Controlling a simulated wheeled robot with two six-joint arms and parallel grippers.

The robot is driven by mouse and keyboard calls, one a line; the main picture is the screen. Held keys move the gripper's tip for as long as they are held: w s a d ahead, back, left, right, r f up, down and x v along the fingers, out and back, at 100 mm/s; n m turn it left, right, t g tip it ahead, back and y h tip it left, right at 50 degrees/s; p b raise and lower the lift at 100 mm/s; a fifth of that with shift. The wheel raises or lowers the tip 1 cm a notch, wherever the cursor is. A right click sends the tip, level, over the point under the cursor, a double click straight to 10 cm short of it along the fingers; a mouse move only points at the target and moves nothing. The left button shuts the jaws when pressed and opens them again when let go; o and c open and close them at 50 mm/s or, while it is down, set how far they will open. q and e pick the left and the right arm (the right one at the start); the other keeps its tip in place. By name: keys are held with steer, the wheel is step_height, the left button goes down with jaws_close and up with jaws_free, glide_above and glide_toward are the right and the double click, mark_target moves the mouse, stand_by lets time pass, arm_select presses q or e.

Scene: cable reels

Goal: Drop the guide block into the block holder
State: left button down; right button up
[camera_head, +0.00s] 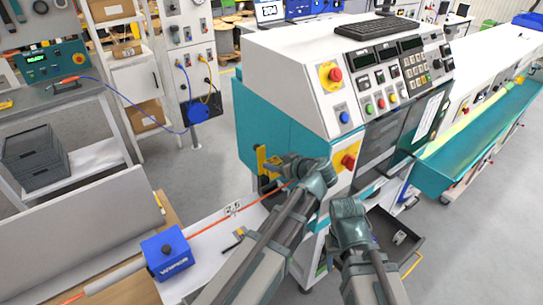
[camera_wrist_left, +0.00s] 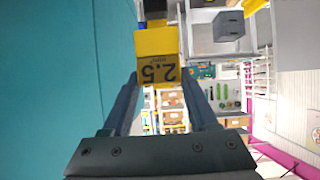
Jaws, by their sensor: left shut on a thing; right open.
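My left gripper (camera_head: 278,164) is beside the teal side of the white-topped machine. It is shut on the yellow guide block, marked "2.5". The guide block (camera_wrist_left: 157,68) sits between the two fingertips in the left wrist view; my left gripper (camera_wrist_left: 160,82) spans it there. Yellow parts (camera_head: 262,158) show at the gripper in the head view, against the machine's side; I cannot tell there which is block and which is holder. The block holder cannot be made out for certain. My right gripper (camera_head: 350,207) is in front of the machine, open, its fingers mostly hidden by the wrist.
An orange cable (camera_head: 225,218) runs from a blue box (camera_head: 168,252) toward the machine, passing just below my left gripper. A dark tray (camera_head: 412,245) lies right of my right arm. A grey bench (camera_head: 75,95) stands at the left. Open floor lies between bench and machine.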

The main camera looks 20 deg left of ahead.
mark_target(276, 177)
arm_select(q)
steer(key=shift+d+f, duration=0.1)
step_height(276, 177, down, 6)
steer(key=b, duration=0.6)
stand_by(0.9)
steer(key=shift+f+b, duration=2.4)
steer(key=shift+b, duration=0.15)
steer(key=shift+c, duration=0.5)
jaws_free()
steer(key=shift+r, duration=0.1)
steer(key=shift+s, duration=0.1)
